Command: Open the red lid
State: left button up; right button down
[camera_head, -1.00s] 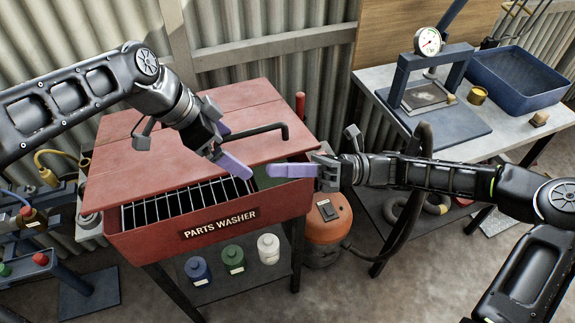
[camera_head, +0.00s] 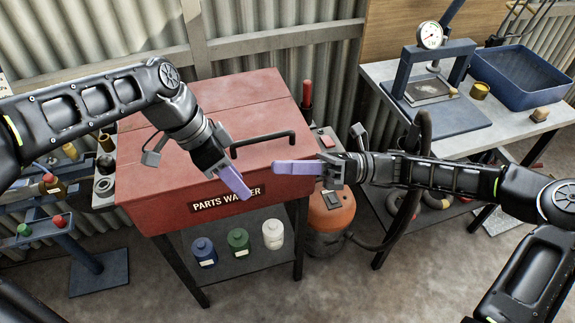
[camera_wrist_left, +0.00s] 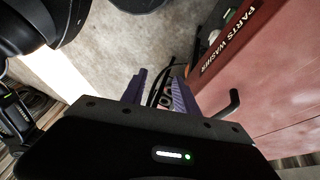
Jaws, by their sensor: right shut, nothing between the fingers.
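The red lid (camera_head: 180,125) lies flat over the red parts washer (camera_head: 150,215), and the inside of the washer is hidden. The lid's black handle (camera_head: 265,138) rises from its top; part of it also shows in the wrist view (camera_wrist_left: 231,103). My left gripper (camera_head: 240,186) is by the washer's front edge, in front of the label and apart from the handle. Its purple fingers stand apart with nothing between them in the wrist view (camera_wrist_left: 160,90). My right gripper (camera_head: 282,167) is shut and empty near the lid's front right corner, below the handle.
Blue, green and white bottles (camera_head: 238,241) stand on the shelf under the washer. An orange tank (camera_head: 331,222) stands right of the washer. A workbench (camera_head: 385,73) with a press and a blue tray (camera_head: 520,77) is at the upper right.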

pick_arm(q)
notch_tip(320, 180, down, 22)
jog(key=n+y, duration=0.1)
jog(key=n, duration=0.5)
jog(key=s+d+f+n, duration=0.2)
jog(key=s+f+n, duration=0.6)
jog(key=s+f, duration=0.6)
jog(key=shift+d+f+t, duration=0.35)
jog(key=shift+f+t, duration=0.05)
jog(key=shift+f, duration=0.55)
